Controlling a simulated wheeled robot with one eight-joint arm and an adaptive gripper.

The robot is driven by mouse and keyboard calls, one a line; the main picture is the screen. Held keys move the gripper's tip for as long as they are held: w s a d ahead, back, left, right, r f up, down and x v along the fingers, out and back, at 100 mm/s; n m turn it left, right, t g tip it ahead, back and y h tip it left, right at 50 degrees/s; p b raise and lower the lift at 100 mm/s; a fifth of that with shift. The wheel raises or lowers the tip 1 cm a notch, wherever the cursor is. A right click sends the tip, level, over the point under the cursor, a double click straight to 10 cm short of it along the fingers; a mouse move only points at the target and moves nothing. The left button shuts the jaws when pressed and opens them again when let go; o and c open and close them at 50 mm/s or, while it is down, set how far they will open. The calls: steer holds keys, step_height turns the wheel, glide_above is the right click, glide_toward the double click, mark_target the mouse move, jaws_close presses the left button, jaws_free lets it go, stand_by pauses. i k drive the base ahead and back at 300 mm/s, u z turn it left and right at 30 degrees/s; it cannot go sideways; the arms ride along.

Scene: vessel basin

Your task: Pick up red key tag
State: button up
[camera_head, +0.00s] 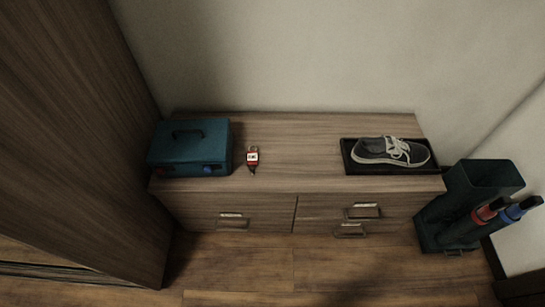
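The red key tag (252,157) lies flat on top of the low wooden cabinet, just right of the teal box. It has a pale label in its middle, a ring at its far end and a dark tip at its near end. Nothing covers it. My gripper does not show in the head view.
A teal box (188,152) with a handle stands left of the tag on the cabinet (300,158). A dark shoe (377,152) sits in a black tray (390,171) at the right. A dark bin (481,176) with umbrella-like items stands on the floor. The cabinet's middle is clear.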

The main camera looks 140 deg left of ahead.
mark_target(252, 157)
steer(key=u, duration=4.9)
